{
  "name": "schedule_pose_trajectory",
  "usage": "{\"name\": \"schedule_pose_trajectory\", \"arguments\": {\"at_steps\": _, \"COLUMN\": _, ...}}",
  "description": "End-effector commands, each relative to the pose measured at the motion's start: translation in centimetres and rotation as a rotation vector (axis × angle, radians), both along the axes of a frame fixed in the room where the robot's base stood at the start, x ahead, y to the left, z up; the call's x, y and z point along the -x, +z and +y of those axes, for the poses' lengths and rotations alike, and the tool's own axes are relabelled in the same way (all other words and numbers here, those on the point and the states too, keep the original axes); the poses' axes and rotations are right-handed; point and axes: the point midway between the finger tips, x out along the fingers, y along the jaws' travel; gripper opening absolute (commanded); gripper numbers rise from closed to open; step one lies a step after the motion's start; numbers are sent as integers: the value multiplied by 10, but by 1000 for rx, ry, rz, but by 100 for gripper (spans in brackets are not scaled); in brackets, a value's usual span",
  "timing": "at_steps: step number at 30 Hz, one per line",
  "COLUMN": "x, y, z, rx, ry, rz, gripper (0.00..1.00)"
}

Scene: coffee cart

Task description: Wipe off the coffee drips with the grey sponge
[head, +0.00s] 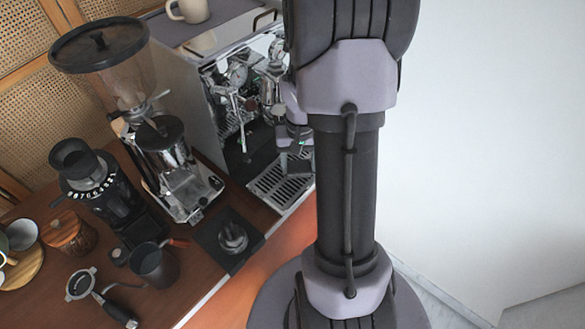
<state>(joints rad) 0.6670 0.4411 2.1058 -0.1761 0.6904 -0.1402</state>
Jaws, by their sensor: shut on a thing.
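My gripper (285,158) is at the front of the espresso machine (190,88), just above the slotted drip tray (272,196). It is mostly hidden behind my arm. It is shut on a small dark grey block, which looks like the grey sponge (298,168). The block is low over the right back part of the tray; I cannot tell whether it touches the slats. I cannot make out any coffee drips on the tray or counter.
A grinder (172,155) stands left of the machine, with a smaller grinder (105,195) farther left. A tamping mat (212,252), dark cup (155,266) and portafilter (100,300) are on the wooden counter. A mug (188,10) is on the machine. A white wall is right.

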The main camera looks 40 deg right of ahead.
Motion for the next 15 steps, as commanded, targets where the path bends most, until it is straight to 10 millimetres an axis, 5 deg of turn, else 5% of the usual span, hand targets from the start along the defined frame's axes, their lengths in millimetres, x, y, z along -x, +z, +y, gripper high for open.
{"name": "schedule_pose_trajectory", "arguments": {"at_steps": 15, "x": -5, "y": 6, "z": -40, "rx": 4, "ry": -1, "rz": -5, "gripper": 27}}
